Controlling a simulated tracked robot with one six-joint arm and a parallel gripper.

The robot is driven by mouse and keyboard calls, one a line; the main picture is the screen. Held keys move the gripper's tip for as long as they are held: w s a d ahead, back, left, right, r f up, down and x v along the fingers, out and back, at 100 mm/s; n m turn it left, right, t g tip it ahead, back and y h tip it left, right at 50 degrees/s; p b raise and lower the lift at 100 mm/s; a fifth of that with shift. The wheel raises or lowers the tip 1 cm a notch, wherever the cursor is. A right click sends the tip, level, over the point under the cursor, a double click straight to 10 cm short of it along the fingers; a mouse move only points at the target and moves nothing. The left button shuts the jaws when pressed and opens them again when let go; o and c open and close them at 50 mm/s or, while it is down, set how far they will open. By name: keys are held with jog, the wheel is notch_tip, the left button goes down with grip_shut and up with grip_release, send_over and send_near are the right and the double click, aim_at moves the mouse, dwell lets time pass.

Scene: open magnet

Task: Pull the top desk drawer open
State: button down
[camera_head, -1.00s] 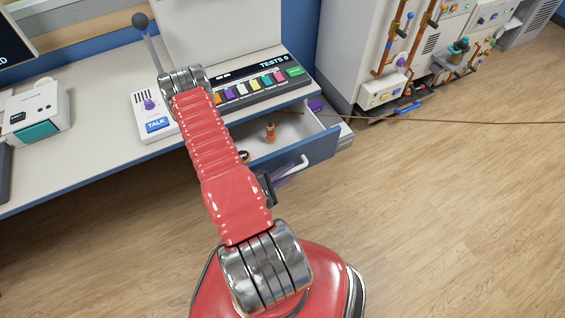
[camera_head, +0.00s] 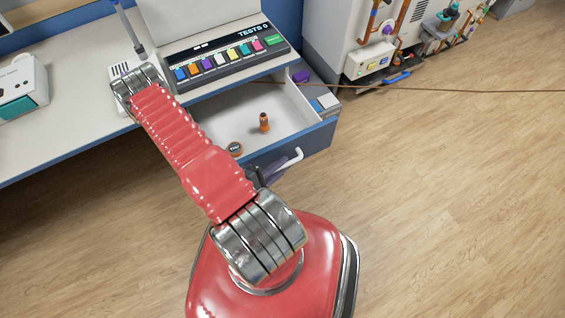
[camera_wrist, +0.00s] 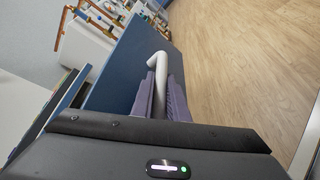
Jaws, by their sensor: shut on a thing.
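The top desk drawer (camera_head: 283,105) stands well out from under the white desk, with its blue front (camera_head: 318,140) facing the floor side. A white bar handle (camera_head: 291,160) is on that front; it also shows in the wrist view (camera_wrist: 158,72). My gripper (camera_head: 270,173) is at the handle, partly hidden behind my red arm. In the wrist view, the purple fingers of my gripper (camera_wrist: 160,100) are closed on either side of the white handle. Inside the drawer are a small orange-brown upright object (camera_head: 264,122) and a dark round one with an orange rim (camera_head: 235,149).
A panel with coloured buttons (camera_head: 222,58) sits on the desk above the drawer. A grey machine with pipes (camera_head: 360,45) stands at the back. The wooden floor (camera_head: 450,200) at right is clear.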

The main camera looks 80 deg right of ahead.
jog(key=shift+w+d, duration=0.1)
jog(key=shift+w, duration=0.05)
jog(key=c, duration=2)
grip_release()
jog(key=shift+a, duration=0.2)
